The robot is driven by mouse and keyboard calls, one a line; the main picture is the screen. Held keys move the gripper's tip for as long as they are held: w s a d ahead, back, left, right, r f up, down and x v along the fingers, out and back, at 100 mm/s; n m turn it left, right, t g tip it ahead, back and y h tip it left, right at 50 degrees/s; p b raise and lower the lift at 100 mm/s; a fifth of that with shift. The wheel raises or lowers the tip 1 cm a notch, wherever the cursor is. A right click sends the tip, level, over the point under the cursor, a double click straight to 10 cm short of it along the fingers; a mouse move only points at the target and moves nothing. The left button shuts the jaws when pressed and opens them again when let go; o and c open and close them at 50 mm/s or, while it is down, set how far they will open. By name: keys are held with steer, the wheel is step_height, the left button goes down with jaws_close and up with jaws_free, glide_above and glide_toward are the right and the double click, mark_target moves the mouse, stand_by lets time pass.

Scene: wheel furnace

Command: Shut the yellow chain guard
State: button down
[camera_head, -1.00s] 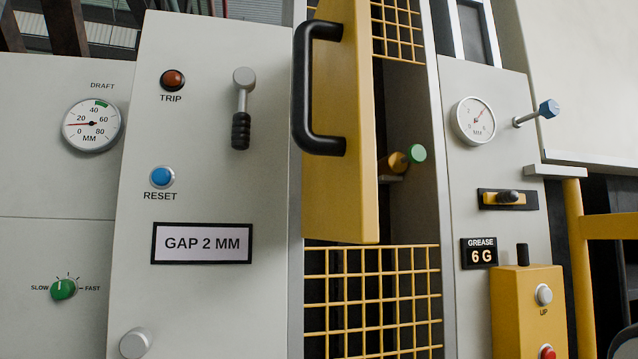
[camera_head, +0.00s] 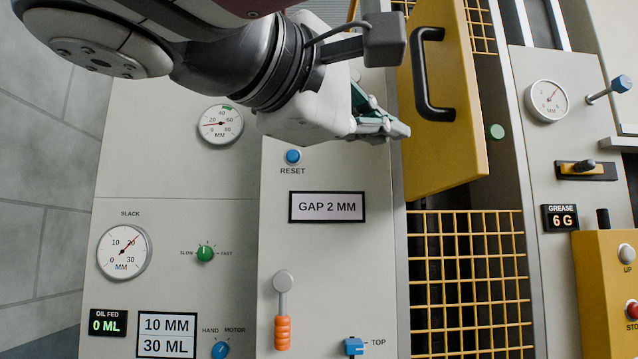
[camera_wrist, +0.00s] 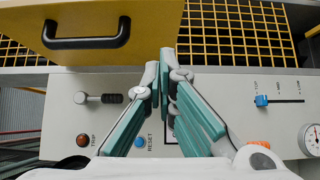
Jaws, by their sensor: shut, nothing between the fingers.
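The yellow chain guard (camera_head: 446,130) is a hinged panel with a black bar handle (camera_head: 428,75). My gripper (camera_head: 403,131) is shut and empty, just left of the guard's free lower part. In the wrist view my gripper (camera_wrist: 165,68) has its fingertips together near the guard's lower right corner. I cannot tell whether they touch it.
Yellow mesh (camera_head: 465,280) lies below the guard. The grey panel at left has a blue reset button (camera_head: 293,157), a gap sign (camera_head: 327,207) and an orange-handled lever (camera_head: 282,320). A yellow control box (camera_head: 607,275) stands at the right.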

glide_toward(459, 155)
steer(key=w+a, duration=0.1)
steer(key=w, duration=0.2)
steer(key=shift+w+d, duration=0.2)
steer(key=shift+d, duration=1.95)
